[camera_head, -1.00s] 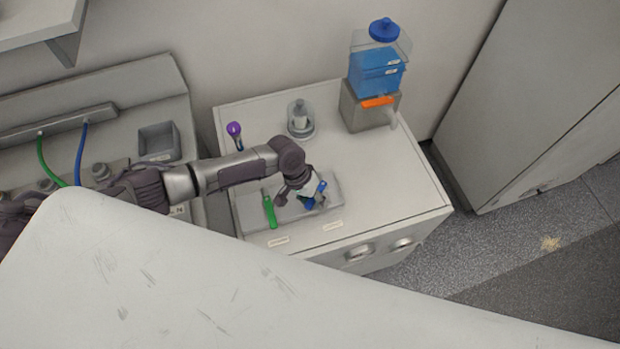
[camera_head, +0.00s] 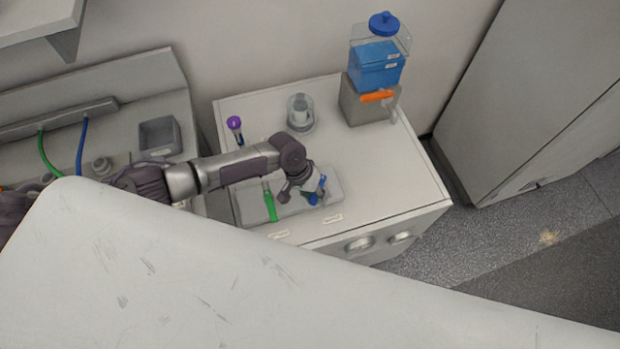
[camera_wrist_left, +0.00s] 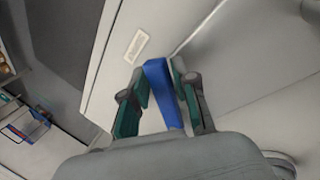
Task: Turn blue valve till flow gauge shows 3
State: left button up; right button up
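The blue valve handle (camera_head: 322,184) stands on a grey raised block (camera_head: 333,187) on the white cabinet top, partly hidden by my left gripper (camera_head: 303,196). In the left wrist view the blue handle (camera_wrist_left: 162,92) lies between the two fingertips of my left gripper (camera_wrist_left: 160,80), which close in on both its sides. A green valve handle (camera_head: 270,203) is beside it on the left. Two round gauges (camera_head: 360,243) (camera_head: 402,237) are on the cabinet's front face. Their readings are too small to tell. My right gripper is not in view.
A purple-topped valve (camera_head: 235,125), a clear round vessel (camera_head: 301,112) and a blue container (camera_head: 377,66) on a grey base stand on the cabinet top. A grey bin (camera_head: 159,137) is at the left. A large pale surface (camera_head: 200,270) blocks the foreground.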

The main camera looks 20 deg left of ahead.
pick_arm(q)
jog(key=v, duration=0.8)
dwell(0.7)
